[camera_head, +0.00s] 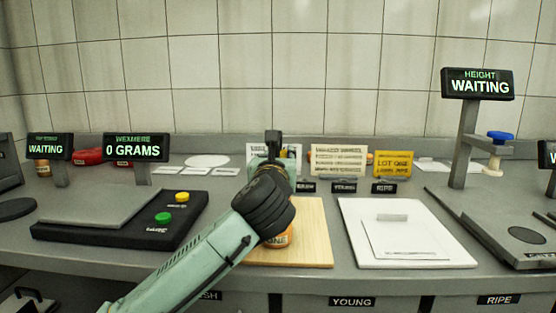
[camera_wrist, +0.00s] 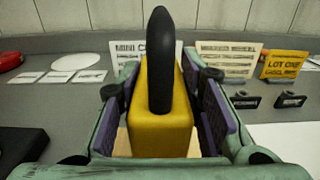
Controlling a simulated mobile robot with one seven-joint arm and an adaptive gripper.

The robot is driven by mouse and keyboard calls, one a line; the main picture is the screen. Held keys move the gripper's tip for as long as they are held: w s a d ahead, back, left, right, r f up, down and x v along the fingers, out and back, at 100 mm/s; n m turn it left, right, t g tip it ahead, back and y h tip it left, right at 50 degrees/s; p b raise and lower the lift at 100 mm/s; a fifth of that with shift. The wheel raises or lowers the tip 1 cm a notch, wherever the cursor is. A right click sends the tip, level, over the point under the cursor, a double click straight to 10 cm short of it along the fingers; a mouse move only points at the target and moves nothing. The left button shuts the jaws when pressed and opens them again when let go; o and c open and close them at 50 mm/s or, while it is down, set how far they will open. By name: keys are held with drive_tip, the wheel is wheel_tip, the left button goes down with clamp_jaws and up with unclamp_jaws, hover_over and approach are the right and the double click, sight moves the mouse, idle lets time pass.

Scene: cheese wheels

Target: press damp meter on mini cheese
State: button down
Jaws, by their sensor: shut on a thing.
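My gripper (camera_wrist: 165,100) is shut on a yellow block-shaped device with a black curved top, which looks like the damp meter (camera_wrist: 160,115). Its purple-padded fingers stand on both sides of the yellow body. In the head view my gripper (camera_head: 270,165) is beyond my dark wrist, above the wooden board (camera_head: 312,240). A small orange round thing with a label, likely the mini cheese (camera_head: 277,239), is on the board, partly hidden behind my wrist. The meter's lower end is hidden, so I cannot tell whether it touches the cheese.
A scale (camera_head: 100,215) with green and yellow buttons is on the left; its display reads 0 GRAMS (camera_head: 135,147). A white board (camera_head: 400,240) lies to the right. A height station (camera_head: 477,84) reads WAITING. Cards, including a yellow LOT ONE card (camera_head: 394,164), stand behind.

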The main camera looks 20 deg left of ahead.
wheel_tip(320, 180, up, 6)
drive_tip(key=p, duration=0.4)
idle(0.6)
